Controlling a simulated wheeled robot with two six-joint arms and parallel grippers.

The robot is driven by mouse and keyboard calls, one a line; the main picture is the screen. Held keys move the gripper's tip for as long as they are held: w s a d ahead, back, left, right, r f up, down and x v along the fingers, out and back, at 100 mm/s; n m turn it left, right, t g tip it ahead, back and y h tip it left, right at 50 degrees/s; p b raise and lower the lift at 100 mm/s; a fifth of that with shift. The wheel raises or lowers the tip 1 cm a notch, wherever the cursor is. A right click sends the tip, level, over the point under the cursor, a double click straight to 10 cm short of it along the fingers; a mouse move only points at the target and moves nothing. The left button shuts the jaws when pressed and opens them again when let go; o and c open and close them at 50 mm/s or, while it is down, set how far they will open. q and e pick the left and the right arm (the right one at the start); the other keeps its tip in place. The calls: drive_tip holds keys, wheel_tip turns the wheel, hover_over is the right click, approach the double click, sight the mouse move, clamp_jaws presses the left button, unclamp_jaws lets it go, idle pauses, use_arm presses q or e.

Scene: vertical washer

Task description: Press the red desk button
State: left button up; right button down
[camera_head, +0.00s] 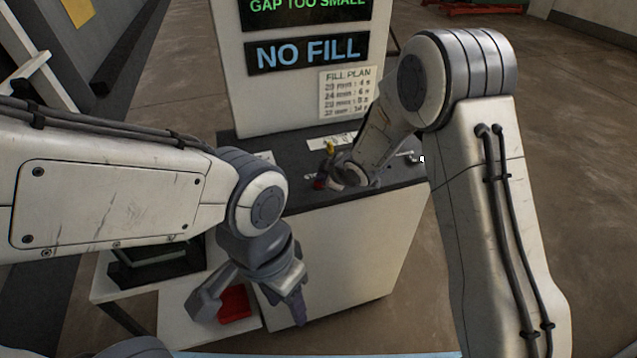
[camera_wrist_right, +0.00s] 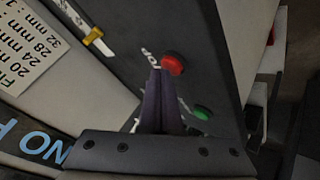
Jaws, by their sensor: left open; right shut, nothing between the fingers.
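The red button (camera_wrist_right: 173,63) is a round cap on the dark desk top in the right wrist view. A small red spot in the head view (camera_head: 319,184) is the same button, partly hidden by my right gripper. My right gripper (camera_wrist_right: 160,72) is shut and empty; its dark fingertips appear right beside the red button, and I cannot tell whether they touch it. In the head view the right gripper is small and mostly hidden by its own wrist. My left gripper (camera_head: 252,308) is open and empty, low in front of the desk.
A green button (camera_wrist_right: 203,112) sits near the red one. A yellow-knobbed part (camera_wrist_right: 93,35) is farther along the desk. A white panel (camera_head: 290,110) behind the desk reads "NO FILL" and "GAP TOO SMALL". A red tray (camera_head: 235,304) lies on a low white surface behind my left gripper.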

drive_tip(key=shift+f, duration=0.4)
drive_tip(key=shift+r, duration=0.1)
idle(0.3)
drive_tip(key=shift+r+p, duration=0.6)
drive_tip(key=shift+r, duration=0.3)
drive_tip(key=shift+r, duration=0.1)
wheel_tip(320, 180, up, 5)
drive_tip(key=p, duration=0.4)
drive_tip(key=shift+p, duration=0.3)
